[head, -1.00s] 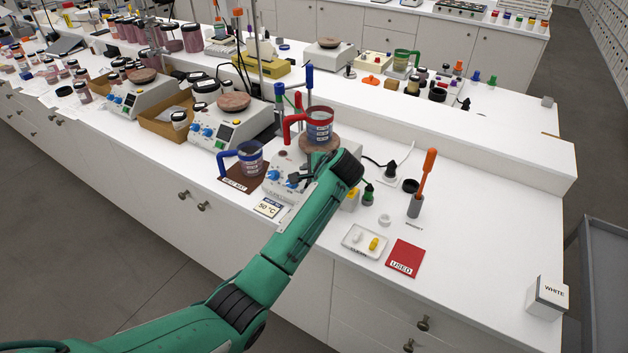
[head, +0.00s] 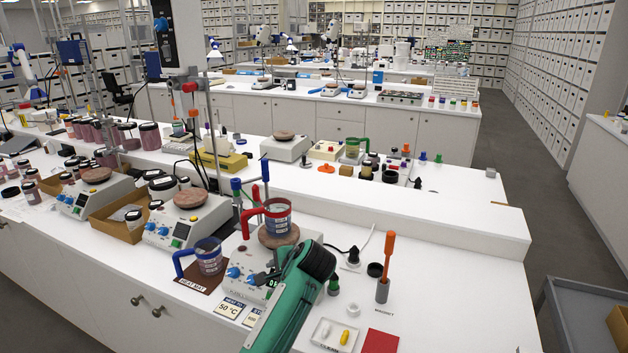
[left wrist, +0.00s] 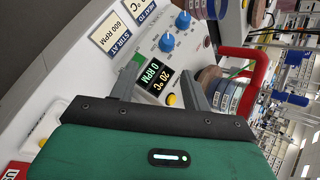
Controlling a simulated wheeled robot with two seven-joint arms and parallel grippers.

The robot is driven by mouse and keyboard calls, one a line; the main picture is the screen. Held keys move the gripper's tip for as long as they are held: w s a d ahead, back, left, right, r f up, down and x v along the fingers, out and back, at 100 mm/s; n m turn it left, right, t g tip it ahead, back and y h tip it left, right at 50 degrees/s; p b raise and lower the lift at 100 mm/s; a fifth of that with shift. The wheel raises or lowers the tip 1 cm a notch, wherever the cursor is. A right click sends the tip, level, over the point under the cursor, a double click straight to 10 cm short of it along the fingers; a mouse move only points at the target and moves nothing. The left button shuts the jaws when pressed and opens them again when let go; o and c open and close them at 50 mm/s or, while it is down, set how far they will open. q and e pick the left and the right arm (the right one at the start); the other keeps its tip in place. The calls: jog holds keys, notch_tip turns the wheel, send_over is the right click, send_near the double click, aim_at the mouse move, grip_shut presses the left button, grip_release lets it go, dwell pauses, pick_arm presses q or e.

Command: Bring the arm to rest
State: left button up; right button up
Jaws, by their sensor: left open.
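My left arm (head: 285,300) reaches in from the bottom of the head view to the front of a hotplate stirrer (head: 235,270). My left gripper (left wrist: 163,78) is open and empty. In the left wrist view its two fingers stand either side of the stirrer's display (left wrist: 153,82), which reads 20 °C and 0 RPM. I cannot tell whether the fingers touch the panel. A red-handled beaker (head: 278,218) stands on the stirrer's round plate (head: 278,238). My arm hides part of the stirrer's front. My right gripper is not in view.
A blue-handled beaker (head: 209,260) stands on a brown heat mat (head: 190,278) left of the stirrer. Cards (head: 231,307) lie in front. To the right are an orange-handled rod in a holder (head: 383,290), a small tray (head: 322,340) and a red card (head: 380,342).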

pick_arm(q)
jog(key=s+a+f+n+g+h, duration=0.1)
jog(key=s+a+f+n+h, duration=0.15)
jog(key=s+f, duration=0.6)
jog(key=s+a+f+n+g+h, duration=0.1)
jog(key=s+a+f+n+h, duration=0.15)
jog(key=s+f, duration=0.6)
jog(key=s+a+r+n+h, duration=0.1)
jog(key=s+a+r+n, duration=0.15)
jog(key=s, duration=1.05)
jog(key=s+a+r+n+h, duration=0.15)
jog(key=s+n, duration=0.25)
jog(key=s, duration=0.9)
notch_tip(320, 180, down, 32)
jog(key=r+g, duration=0.1)
jog(key=g, duration=0.1)
jog(key=s+a+f, duration=0.2)
jog(key=s+f, duration=0.8)
jog(key=s+a+f+g, duration=0.1)
jog(key=s+f, duration=0.8)
jog(key=f, duration=0.1)
jog(key=shift+s+a+m+y, duration=0.35)
jog(key=shift+s+a, duration=0.05)
